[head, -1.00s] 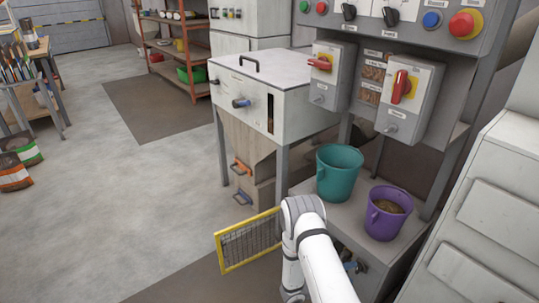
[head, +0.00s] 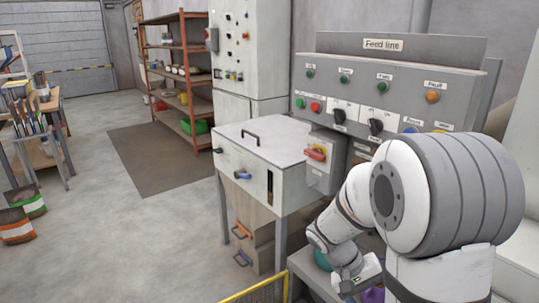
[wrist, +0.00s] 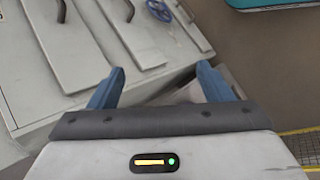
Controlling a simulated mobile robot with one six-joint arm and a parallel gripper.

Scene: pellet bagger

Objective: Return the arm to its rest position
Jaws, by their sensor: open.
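My gripper is open in the wrist view (wrist: 161,72), its two blue fingers spread apart with nothing between them. My white and grey arm is folded up at the right of the head view, with its large joint close to the camera. The fingers cannot be made out clearly in the head view. Past the fingers, the wrist view shows a pale cabinet front (wrist: 60,60) with dark handles and a small blue handwheel (wrist: 159,10). I cannot tell whether the fingers touch anything.
The feed line panel (head: 383,45) stands behind my arm, which hides part of it. A white hopper box (head: 262,150) stands left of it. A teal bucket (head: 322,259) and a purple bucket (head: 373,295) are mostly hidden. A yellow guard (head: 255,289) is low in front.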

